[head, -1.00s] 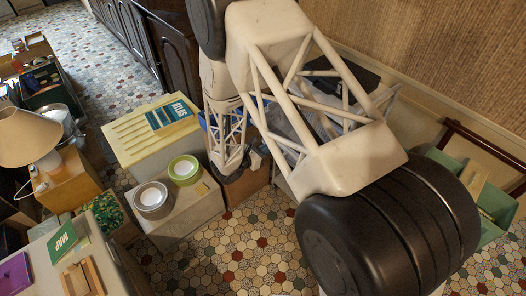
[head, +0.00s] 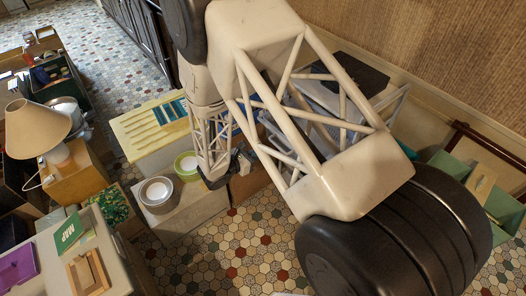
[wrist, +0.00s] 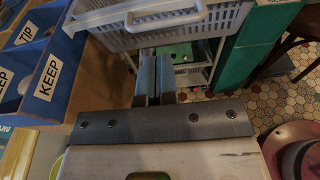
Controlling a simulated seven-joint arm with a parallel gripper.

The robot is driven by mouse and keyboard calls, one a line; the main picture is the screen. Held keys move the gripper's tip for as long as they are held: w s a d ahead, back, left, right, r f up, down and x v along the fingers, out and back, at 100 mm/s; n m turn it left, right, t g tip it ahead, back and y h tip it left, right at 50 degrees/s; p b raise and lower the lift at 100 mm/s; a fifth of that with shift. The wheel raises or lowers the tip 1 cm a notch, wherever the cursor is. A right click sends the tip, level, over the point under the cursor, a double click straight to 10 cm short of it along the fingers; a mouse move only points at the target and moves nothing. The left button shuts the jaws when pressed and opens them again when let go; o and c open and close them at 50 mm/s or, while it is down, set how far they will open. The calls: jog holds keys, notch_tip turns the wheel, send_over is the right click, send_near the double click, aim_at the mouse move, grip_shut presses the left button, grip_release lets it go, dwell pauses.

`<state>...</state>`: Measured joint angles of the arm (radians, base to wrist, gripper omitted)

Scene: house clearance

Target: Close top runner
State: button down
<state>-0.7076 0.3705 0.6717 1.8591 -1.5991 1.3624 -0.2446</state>
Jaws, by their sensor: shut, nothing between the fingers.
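A pale grey slatted plastic basket (wrist: 215,22) with a slotted hand grip in its front fills the top of the wrist view. It sits as the upper tier of a white frame, with a lower tier (wrist: 190,72) holding something green below it. My gripper (wrist: 155,58) is shut and empty. Its fingertips point at the basket's front, just below its lower edge in the picture; I cannot tell whether they touch it. In the head view, my arm hides most of the basket and its frame, and the gripper is hard to make out.
A blue divided box (wrist: 62,55) with KEEP and TIP labels stands close on the left. A green box (wrist: 245,55) stands close on the right. Tiled floor (head: 235,245) is clear in front.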

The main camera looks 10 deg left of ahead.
jog(key=v, duration=0.6)
jog(key=shift+s+a, duration=0.1)
dwell(0.3)
jog(key=shift+s+r, duration=0.1)
jog(key=shift+s, duration=0.05)
jog(key=shift+s, duration=0.15)
jog(key=shift+d, duration=0.25)
dwell(0.4)
jog(key=x, duration=1.4)
dwell(0.5)
jog(key=shift+r+x, duration=0.2)
jog(key=shift+x, duration=0.85)
jog(key=shift+r+x, duration=0.2)
jog(key=shift+x, duration=0.85)
jog(key=shift+f, duration=0.15)
